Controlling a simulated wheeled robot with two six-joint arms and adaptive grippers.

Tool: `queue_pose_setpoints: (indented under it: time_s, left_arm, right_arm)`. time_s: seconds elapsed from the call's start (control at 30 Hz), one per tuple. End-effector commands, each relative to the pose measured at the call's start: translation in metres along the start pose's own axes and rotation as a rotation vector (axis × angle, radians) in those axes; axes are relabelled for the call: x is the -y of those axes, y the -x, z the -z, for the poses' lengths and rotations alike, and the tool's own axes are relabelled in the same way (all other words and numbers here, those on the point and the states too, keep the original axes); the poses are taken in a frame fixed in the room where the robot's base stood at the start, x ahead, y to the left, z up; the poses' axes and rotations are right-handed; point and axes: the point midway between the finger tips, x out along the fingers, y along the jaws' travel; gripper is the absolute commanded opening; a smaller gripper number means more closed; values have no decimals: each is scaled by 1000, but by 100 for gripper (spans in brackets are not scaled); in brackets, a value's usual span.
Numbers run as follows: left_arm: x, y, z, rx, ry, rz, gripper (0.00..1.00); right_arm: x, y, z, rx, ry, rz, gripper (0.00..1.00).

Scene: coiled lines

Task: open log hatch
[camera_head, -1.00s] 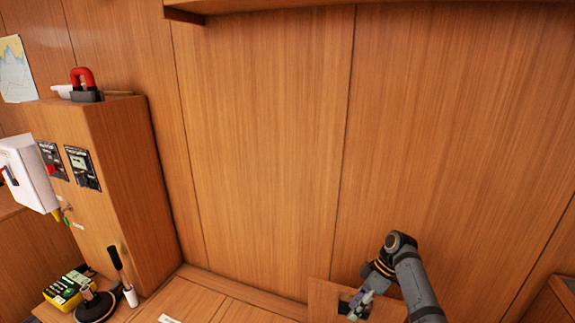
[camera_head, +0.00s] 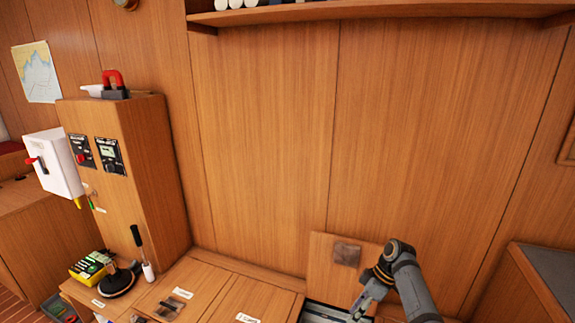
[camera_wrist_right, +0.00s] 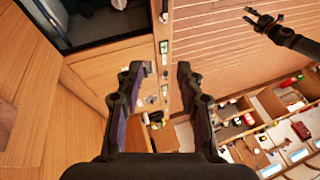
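A wooden hatch lid (camera_head: 330,265) stands raised against the back wall in the head view, with a brownish square patch on its face. Below it a pale-edged opening (camera_head: 325,313) shows at the bottom edge. My right gripper (camera_head: 358,306) is in front of the lid's lower right part, below the patch. In the right wrist view it (camera_wrist_right: 158,84) is open, with nothing between its fingers. A dark compartment (camera_wrist_right: 85,25) shows at upper left there. My left gripper (camera_wrist_right: 262,20) shows at upper right, fingers apart and empty. No label naming the log hatch is readable.
Closed lids with white labels (camera_head: 182,293) lie left of the opening. A black suction-like tool (camera_head: 118,281) and yellow box (camera_head: 86,268) stand farther left by the wooden cabinet (camera_head: 148,190). A shelf (camera_head: 385,14) runs above. A grey-topped counter (camera_head: 545,268) bounds the right.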

Motion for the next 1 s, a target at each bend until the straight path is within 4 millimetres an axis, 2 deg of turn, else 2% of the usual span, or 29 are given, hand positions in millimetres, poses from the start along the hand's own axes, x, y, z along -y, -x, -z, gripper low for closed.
queue_pose_setpoints:
  time_s: [0.13,0.33,0.47,0.57,0.67,0.7,0.77,0.8,0.87,0.9,1.0]
  left_arm:
    - [2,4,8,-11,0,2,40]
    - [3,10,36,-53,1,3,40]
    - [3,15,31,-44,1,3,40]
    - [4,20,20,-28,0,2,40]
    - [4,28,14,-18,0,2,40]
    - [4,31,14,-17,0,2,40]
    - [5,35,15,-18,0,2,40]
    - [5,38,15,-18,0,2,40]
    - [5,42,16,-19,0,2,40]
    - [5,45,17,-19,0,2,40]
    - [6,50,18,-21,0,3,40]
  right_arm:
    - [-4,-30,-18,13,-93,-26,37]
    - [-8,-84,-57,41,-259,-84,37]
    - [-5,-128,-94,66,-391,-141,37]
    - [5,-170,-135,94,-510,-199,37]
    - [30,-221,-193,128,-650,-280,37]
    - [44,-241,-219,140,-705,-318,37]
    - [70,-270,-258,154,-779,-378,37]
    - [90,-286,-283,160,-822,-416,37]
    - [121,-307,-319,160,-878,-469,37]
    - [143,-318,-340,157,-908,-500,37]
    - [195,-338,-380,138,-962,-556,37]
